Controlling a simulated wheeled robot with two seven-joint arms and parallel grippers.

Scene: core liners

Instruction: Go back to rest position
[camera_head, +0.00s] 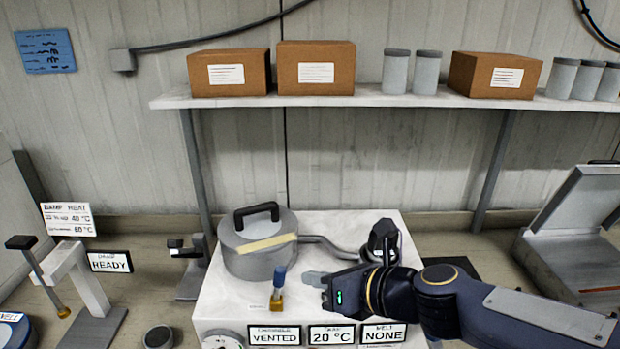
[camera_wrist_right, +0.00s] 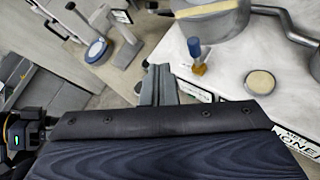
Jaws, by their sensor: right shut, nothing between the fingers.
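My right gripper (camera_head: 314,279) comes in from the right and hangs over the front part of the white bench top (camera_head: 225,300). Its grey fingers are together, with nothing held, as the right wrist view also shows (camera_wrist_right: 159,84). In the head view they are just right of a small blue-handled brass tool (camera_head: 278,290), which stands apart from them in the right wrist view. My left gripper is outside the head view. A dark part with a green light (camera_wrist_right: 14,132) at the left edge of the right wrist view looks like my left arm; its fingers cannot be made out.
A grey lidded pot (camera_head: 260,245) with a side pipe stands behind the gripper. A pale round disc (camera_wrist_right: 260,82) lies on the bench. Signs line its front edge. A shelf (camera_head: 380,97) with boxes and canisters hangs behind; a grey open-lidded device (camera_head: 575,240) stands right.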

